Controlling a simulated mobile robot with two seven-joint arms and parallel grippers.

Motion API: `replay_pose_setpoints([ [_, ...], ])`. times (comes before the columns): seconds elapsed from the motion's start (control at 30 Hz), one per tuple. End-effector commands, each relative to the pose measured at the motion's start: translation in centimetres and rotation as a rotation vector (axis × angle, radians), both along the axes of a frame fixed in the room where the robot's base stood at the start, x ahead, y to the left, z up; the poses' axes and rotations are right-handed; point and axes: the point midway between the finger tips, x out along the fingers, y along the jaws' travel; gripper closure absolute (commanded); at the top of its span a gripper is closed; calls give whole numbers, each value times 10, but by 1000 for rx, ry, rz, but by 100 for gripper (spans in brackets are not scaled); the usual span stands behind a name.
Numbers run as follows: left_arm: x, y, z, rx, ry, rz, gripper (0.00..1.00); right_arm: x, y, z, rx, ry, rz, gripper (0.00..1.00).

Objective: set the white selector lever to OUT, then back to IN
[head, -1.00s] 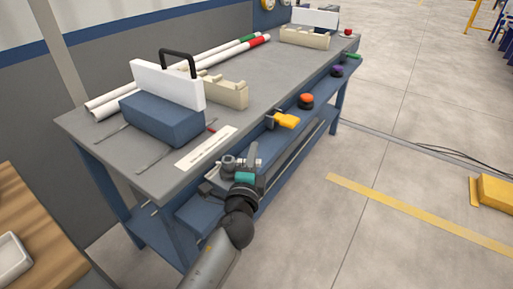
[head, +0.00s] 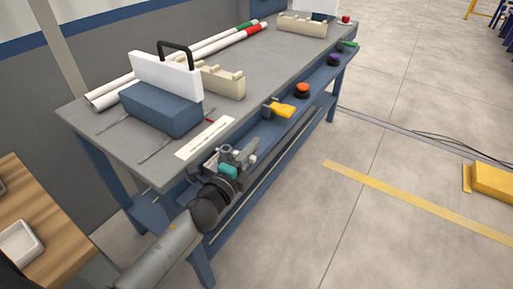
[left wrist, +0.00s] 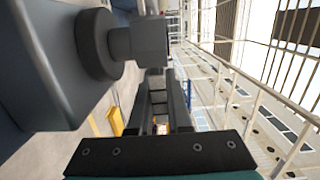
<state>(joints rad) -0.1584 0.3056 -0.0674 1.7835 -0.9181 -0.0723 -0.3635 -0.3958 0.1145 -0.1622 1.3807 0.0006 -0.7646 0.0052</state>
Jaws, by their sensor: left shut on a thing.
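My left gripper (head: 243,154) is at the front edge of the workbench, just in front of the white label strip (head: 205,138). It is shut on the selector lever, of which only a small pale part (head: 252,158) shows beside the fingers. The grip itself is mostly hidden, and I cannot read the lever's setting. In the left wrist view my dark fingers (left wrist: 163,85) point away from the camera. A grey housing (left wrist: 35,70) with a dark round collar and a metal hub (left wrist: 145,40) fills the upper left there. My right gripper is not in view.
A yellow handle (head: 281,109), an orange knob (head: 302,90) and a purple knob (head: 334,60) line the bench front. The floor to the right is largely clear.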

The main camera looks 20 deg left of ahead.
Motion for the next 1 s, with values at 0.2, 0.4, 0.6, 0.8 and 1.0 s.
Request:
replay_pose_setpoints([
  [0.2,1,1,3,1,-5,1,100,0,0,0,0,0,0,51],
  [0.4,1,1,2,1,-4,2,66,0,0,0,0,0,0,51],
  [0.6,1,0,1,0,-2,1,54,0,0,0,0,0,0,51],
  [0.8,-1,0,0,0,0,1,54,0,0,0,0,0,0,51],
  [1.0,-18,1,0,-2,1,1,54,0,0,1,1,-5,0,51],
])
